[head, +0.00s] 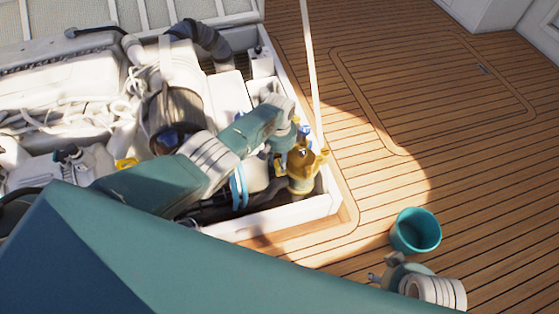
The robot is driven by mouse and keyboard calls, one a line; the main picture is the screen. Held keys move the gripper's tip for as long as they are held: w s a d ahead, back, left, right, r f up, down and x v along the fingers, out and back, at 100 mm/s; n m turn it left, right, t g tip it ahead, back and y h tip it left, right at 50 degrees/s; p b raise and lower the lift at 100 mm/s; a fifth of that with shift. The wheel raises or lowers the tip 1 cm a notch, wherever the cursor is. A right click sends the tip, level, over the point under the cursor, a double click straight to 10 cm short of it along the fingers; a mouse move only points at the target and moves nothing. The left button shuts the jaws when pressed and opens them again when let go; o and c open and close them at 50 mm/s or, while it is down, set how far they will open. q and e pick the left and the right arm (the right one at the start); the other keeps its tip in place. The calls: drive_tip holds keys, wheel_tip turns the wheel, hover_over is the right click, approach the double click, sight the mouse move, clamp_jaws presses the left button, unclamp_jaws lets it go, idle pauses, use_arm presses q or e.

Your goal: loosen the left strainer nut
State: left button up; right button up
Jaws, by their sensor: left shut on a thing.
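The brass sea strainer (302,170) stands upright in the near right corner of the open engine hatch. My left arm reaches over the engine from the left, and my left gripper (292,147) is at the top of the strainer, on its left side. It is shut at the left strainer nut; the nut and fingertips are mostly hidden by my wrist. Another brass nut (323,152) shows at the strainer's right side. My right wrist is at the bottom right, and what shows of my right gripper (374,278) is small, partly hidden and away from the hatch.
The white hatch rim (290,215) borders the strainer closely. A white engine (60,80) with hoses and a dark corrugated hose (208,40) fills the left. A pale pole (309,65) rises behind the strainer. A teal bucket (416,232) stands on the open wooden deck (400,185).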

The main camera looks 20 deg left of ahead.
sight(279, 163)
use_arm(q)
drive_tip(key=o, duration=1.1)
drive_tip(key=shift+s, duration=0.1)
drive_tip(key=shift+o, duration=0.2)
wheel_tip(279, 163, up, 12)
